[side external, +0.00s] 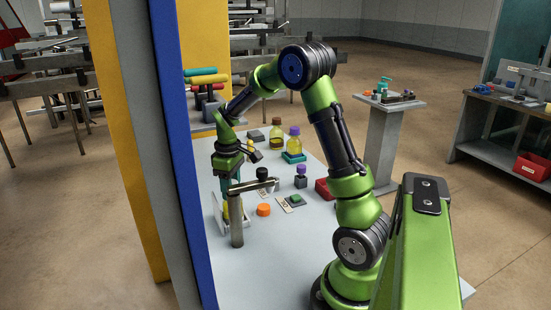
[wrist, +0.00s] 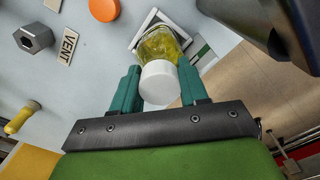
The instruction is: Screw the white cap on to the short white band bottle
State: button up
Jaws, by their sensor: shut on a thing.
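The white cap (wrist: 158,83) sits between the teal fingers of my gripper (wrist: 159,73) in the wrist view, and the gripper is shut on it. A bottle with yellow liquid (wrist: 160,44) stands directly beyond the cap, lined up with it, in a pale square frame (wrist: 203,56). The cap hides the bottle's mouth, so I cannot tell whether the thread is engaged. No white band shows clearly. In the side external view, my gripper (side external: 226,183) points down over the bottle (side external: 227,211), which is partly hidden by a metal post.
The metal post with a crossbar (side external: 236,222) stands close to my gripper. An orange cap (side external: 263,209) and a green square piece (side external: 296,199) lie to its right. Yellow bottles (side external: 293,144) stand farther back. A blue-edged wall panel (side external: 175,150) borders the left.

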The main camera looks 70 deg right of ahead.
jog(key=shift+m, duration=0.6)
jog(key=shift+m, duration=0.8)
jog(key=shift+m, duration=0.9)
jog(key=shift+m, duration=0.9)
